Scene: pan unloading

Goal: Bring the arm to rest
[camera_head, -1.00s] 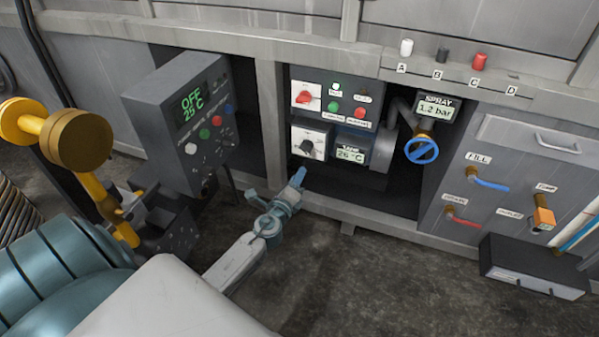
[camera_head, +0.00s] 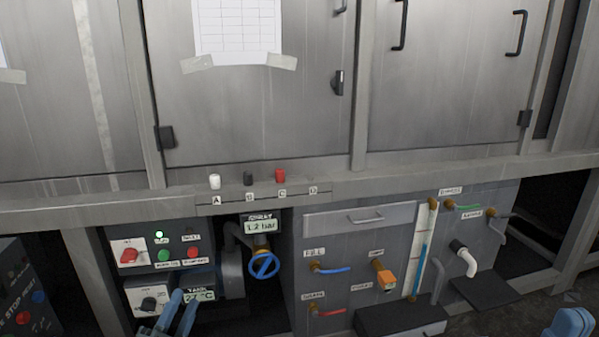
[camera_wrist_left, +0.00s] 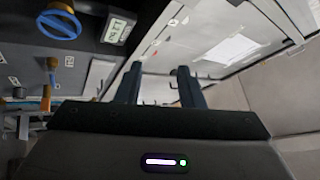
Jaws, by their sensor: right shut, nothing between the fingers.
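My left gripper (camera_head: 178,297) is at the bottom of the head view, in front of the panel with the tank display (camera_head: 199,295). Its two blue-grey fingers stand apart with nothing between them. The left wrist view also shows the empty, spread fingers (camera_wrist_left: 160,72). A teal part of my right gripper (camera_head: 570,322) shows at the bottom right corner of the head view, shut and empty. Most of it is cut off by the frame edge.
White, black and red knobs (camera_head: 280,176) sit on a ledge. Closed steel doors (camera_head: 440,90) are above.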

